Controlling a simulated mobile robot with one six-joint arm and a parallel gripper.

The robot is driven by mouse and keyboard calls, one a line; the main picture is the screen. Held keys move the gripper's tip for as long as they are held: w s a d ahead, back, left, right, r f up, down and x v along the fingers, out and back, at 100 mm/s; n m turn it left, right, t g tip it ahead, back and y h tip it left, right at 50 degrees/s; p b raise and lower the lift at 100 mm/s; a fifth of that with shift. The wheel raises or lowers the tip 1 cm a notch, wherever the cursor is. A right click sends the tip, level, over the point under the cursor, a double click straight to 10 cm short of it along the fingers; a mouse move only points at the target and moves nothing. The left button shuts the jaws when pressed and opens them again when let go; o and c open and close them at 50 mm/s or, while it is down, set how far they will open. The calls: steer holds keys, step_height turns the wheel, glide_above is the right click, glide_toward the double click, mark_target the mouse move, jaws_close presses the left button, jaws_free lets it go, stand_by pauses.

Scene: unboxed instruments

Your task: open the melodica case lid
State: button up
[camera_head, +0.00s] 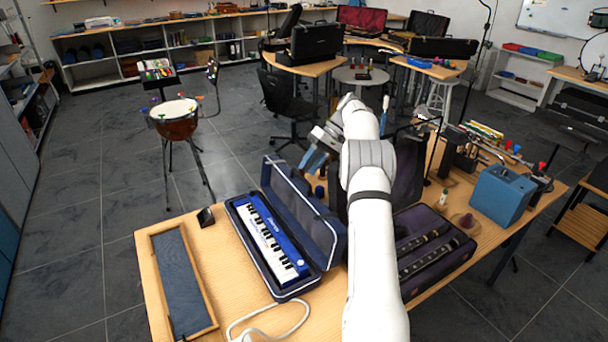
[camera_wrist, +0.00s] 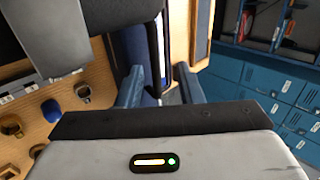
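The melodica case (camera_head: 285,292) lies on the wooden table with its long side running front to back. Its dark blue lid (camera_head: 303,213) stands raised along the right side, with the lighter inner face showing. The blue melodica (camera_head: 268,240), with white and black keys, lies in the case base. My gripper (camera_head: 312,163) is above the table near the far part of the lid, its blue fingers pointing down. In the wrist view the fingers (camera_wrist: 162,90) are apart, with a dark blue surface near the left finger. I cannot tell whether either finger touches the lid.
A wooden framed tray (camera_head: 207,285) lies left of the case. A white tube (camera_head: 270,320) lies in front. An open case with dark woodwind pieces (camera_head: 432,250) and a blue box (camera_head: 502,195) are to the right. My arm hides part of the table.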

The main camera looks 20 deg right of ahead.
steer(key=shift+v, duration=1.55)
steer(key=s+a+r+m+t+h, duration=0.15)
steer(key=s+a+r+h, duration=0.25)
steer(key=s+a+r, duration=0.9)
steer(key=s+a+f+t+h, duration=0.1)
steer(key=s+a+f, duration=0.1)
steer(key=s, duration=0.7)
steer(key=s+a+f+t+h, duration=0.1)
steer(key=s+a+f, duration=0.1)
steer(key=s, duration=0.7)
steer(key=s+a+f+t+h, duration=0.1)
steer(key=s+a+f+h, duration=0.1)
steer(key=s, duration=0.7)
steer(key=shift+s+f, duration=0.35)
steer(key=shift+f, duration=0.1)
